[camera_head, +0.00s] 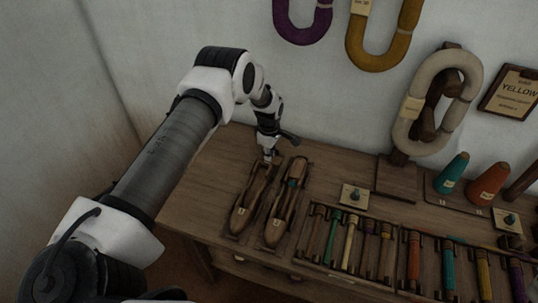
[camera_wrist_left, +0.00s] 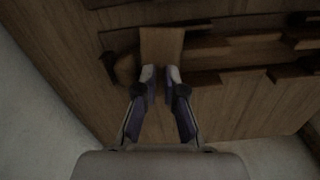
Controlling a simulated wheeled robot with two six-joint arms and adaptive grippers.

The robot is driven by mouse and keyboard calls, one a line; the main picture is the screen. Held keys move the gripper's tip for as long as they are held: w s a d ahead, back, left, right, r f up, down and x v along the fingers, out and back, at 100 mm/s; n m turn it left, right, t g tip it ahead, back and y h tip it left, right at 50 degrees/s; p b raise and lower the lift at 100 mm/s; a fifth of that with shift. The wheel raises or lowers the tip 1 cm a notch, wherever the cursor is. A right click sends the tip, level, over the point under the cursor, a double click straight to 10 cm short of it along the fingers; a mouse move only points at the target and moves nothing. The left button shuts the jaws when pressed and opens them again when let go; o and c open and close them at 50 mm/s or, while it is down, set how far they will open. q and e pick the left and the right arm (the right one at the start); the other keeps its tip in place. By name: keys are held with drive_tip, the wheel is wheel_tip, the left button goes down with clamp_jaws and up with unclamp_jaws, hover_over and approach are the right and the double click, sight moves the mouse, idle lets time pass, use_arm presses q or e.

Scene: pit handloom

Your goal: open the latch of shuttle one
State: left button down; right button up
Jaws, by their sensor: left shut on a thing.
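Two wooden boat-shaped shuttles lie side by side on the wooden bench. The left one, which I take as shuttle one (camera_head: 240,219), has a dark, open hollow. The right one (camera_head: 276,229) carries a bit of teal thread. My left gripper (camera_head: 268,157) points down at the far end of the left shuttle. In the left wrist view its fingertips (camera_wrist_left: 160,74) are close together at a small brown block (camera_wrist_left: 161,44), which looks like the latch. They are shut on it, though the contact is dim and partly hidden. My right gripper is not in view.
The bench (camera_head: 205,180) runs along a grey wall. Right of the shuttles are a rack of several coloured bobbins (camera_head: 349,240), a small plate with a knob (camera_head: 355,196), and teal (camera_head: 453,172) and orange (camera_head: 488,183) cones. Yarn skeins hang above. The bench's left end is clear.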

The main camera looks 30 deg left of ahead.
use_arm(q)
drive_tip(key=shift+n, duration=0.9)
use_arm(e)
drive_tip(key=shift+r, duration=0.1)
use_arm(q)
drive_tip(key=c, duration=1.3)
unclamp_jaws()
drive_tip(key=shift+f, duration=0.1)
drive_tip(key=shift+o, duration=0.2)
drive_tip(key=shift+r, duration=0.2)
wheel_tip(320, 180, up, 8)
drive_tip(key=shift+f, duration=0.15)
